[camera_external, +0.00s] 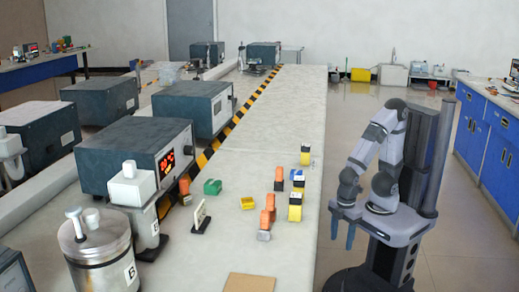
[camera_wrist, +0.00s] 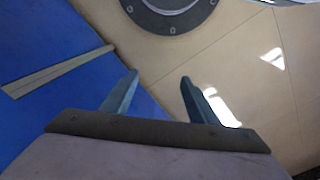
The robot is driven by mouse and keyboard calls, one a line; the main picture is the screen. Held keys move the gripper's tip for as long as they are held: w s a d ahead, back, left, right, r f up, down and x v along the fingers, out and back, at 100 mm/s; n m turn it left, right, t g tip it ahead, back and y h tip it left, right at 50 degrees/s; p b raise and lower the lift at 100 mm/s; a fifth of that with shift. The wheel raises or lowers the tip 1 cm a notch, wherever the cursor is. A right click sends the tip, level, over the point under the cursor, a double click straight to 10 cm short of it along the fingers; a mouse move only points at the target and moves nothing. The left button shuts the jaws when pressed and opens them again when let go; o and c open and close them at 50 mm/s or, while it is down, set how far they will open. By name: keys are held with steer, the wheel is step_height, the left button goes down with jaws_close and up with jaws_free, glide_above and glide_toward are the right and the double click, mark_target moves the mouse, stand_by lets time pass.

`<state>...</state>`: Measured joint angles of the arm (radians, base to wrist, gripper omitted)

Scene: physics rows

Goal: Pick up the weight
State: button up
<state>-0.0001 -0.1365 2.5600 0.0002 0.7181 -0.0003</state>
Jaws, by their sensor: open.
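I cannot tell for certain which thing is the weight. Small candidates stand on the long pale bench: orange pieces with grey bases (camera_external: 267,217), yellow-and-black blocks (camera_external: 295,207), a yellow block (camera_external: 248,203) and a green block (camera_external: 212,187). My gripper (camera_external: 342,232) hangs beside the bench, to the right of its edge, fingers pointing down, apart from all of these. In the wrist view my gripper (camera_wrist: 158,80) has its two fingers spread with nothing between them. That view shows only floor, a blue surface and a dark round base, none of the bench pieces.
A brown board (camera_external: 250,283) lies at the bench's near edge. A white upright piece (camera_external: 201,217) stands left of the blocks. The bench's far stretch (camera_external: 290,105) is clear.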

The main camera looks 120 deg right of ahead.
mark_target(301, 172)
steer(key=w+a+r+m+t+p, duration=0.3)
steer(key=w+a+r+t+p, duration=1.1)
steer(key=w+a+r+p, duration=0.95)
step_height(301, 172, up, 7)
steer(key=s+d+m+t+h+p, duration=0.1)
steer(key=d+t+h+p, duration=0.15)
steer(key=p, duration=0.35)
steer(key=s+d+m+g+h+p, duration=0.1)
steer(key=s+d+m+g+h, duration=0.1)
steer(key=d, duration=0.5)
steer(key=s+d+m+g+h+p, duration=0.1)
steer(key=s+d+m+g+h, duration=0.1)
steer(key=d, duration=0.6)
steer(key=s+d+m+g+h+p, duration=0.1)
steer(key=s+d+m+g+h, duration=0.2)
steer(key=s+d+h, duration=0.2)
steer(key=shift+d+g+h+p, duration=0.35)
steer(key=shift+d+h, duration=0.4)
steer(key=shift+d, duration=0.6)
steer(key=shift+s+d+f, duration=0.1)
steer(key=shift+s+d, duration=0.15)
steer(key=shift+p+x, duration=0.95)
steer(key=shift+x, duration=2.65)
steer(key=shift+w+a+f, duration=0.1)
steer(key=shift+w, duration=0.05)
